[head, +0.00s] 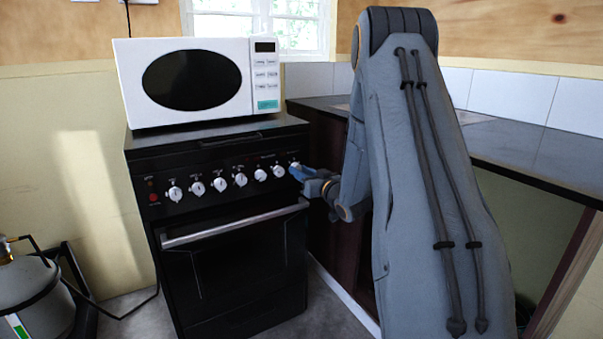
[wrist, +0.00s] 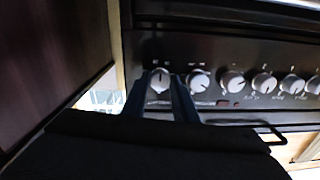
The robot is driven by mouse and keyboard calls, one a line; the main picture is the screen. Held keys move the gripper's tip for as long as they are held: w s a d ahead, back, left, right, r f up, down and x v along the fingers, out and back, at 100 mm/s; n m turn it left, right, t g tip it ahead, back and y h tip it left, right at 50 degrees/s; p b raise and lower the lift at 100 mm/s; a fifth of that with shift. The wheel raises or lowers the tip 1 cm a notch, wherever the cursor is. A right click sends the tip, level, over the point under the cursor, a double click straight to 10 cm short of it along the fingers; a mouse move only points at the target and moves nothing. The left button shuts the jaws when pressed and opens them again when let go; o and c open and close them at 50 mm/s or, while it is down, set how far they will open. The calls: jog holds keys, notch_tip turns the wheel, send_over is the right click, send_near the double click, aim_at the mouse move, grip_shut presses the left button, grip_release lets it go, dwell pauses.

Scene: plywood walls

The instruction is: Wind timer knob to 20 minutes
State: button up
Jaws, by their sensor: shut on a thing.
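A black oven (head: 230,235) has a row of white knobs on its front panel. The timer knob (head: 295,166) is at the right end of the row in the head view; its label is too small to read. My gripper (head: 301,172) reaches it from the right. In the wrist view the same knob (wrist: 160,80) is at the left end of the row, with its dark pointer mark upright in the picture. My gripper's two blue fingers (wrist: 162,92) are shut on it, one on each side. The minute markings cannot be read.
Several other white knobs (head: 240,180) sit left of the timer knob in the head view. The oven door handle (head: 235,223) runs below them. A white microwave (head: 200,82) stands on top. A dark worktop (head: 530,150) is at the right, and a gas bottle (head: 25,295) at the left.

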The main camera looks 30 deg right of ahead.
dwell(0.6)
jog(key=o, duration=1)
jog(key=shift+o, duration=0.2)
jog(key=s, duration=0.7)
jog(key=shift+s+d+p, duration=0.3)
jog(key=shift+s+p, duration=0.1)
